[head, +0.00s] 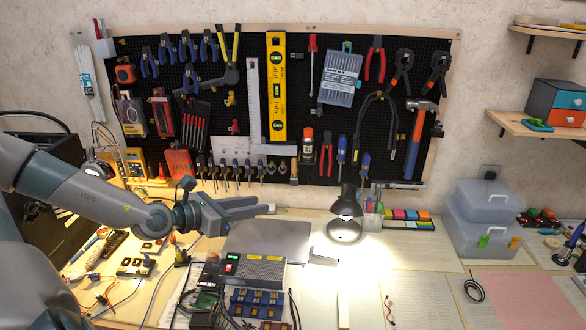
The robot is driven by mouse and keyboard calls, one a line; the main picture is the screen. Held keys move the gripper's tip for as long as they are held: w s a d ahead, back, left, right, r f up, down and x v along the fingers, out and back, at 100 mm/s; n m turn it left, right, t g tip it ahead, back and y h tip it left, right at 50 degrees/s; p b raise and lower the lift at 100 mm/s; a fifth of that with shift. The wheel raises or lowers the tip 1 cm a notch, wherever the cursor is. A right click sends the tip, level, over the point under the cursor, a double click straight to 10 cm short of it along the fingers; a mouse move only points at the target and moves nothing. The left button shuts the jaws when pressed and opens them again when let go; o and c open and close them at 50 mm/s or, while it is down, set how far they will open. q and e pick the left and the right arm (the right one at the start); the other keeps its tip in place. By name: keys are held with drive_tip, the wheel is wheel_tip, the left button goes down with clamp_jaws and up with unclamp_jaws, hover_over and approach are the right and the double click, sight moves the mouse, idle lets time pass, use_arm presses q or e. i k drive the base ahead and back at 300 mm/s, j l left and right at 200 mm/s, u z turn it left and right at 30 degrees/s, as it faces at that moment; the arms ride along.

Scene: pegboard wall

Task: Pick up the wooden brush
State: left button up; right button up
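My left gripper (266,206) reaches in from the left, above the back of the bench and in front of the pegboard's lower edge. Its fingers point right; the gap between them is too small to judge, and I see nothing clearly held. No wooden brush can be made out for certain. A small pale block (323,257) lies on the bench below and right of the gripper, apart from it; it may be a brush. A small upright item with a tan end (294,172) hangs low on the pegboard and may also be one. My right gripper is not in view.
A black desk lamp (344,228) stands lit right of the gripper. A grey flat panel (268,240) and a power unit (245,269) lie below it. Clear storage boxes (486,222) stand at right. Tools hang on the pegboard (440,100). Papers cover the right bench.

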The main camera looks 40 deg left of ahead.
sight(294, 181)
drive_tip(key=i+j, duration=0.4)
drive_tip(key=j, duration=0.2)
drive_tip(key=i+j, duration=0.45)
drive_tip(key=j, duration=0.15)
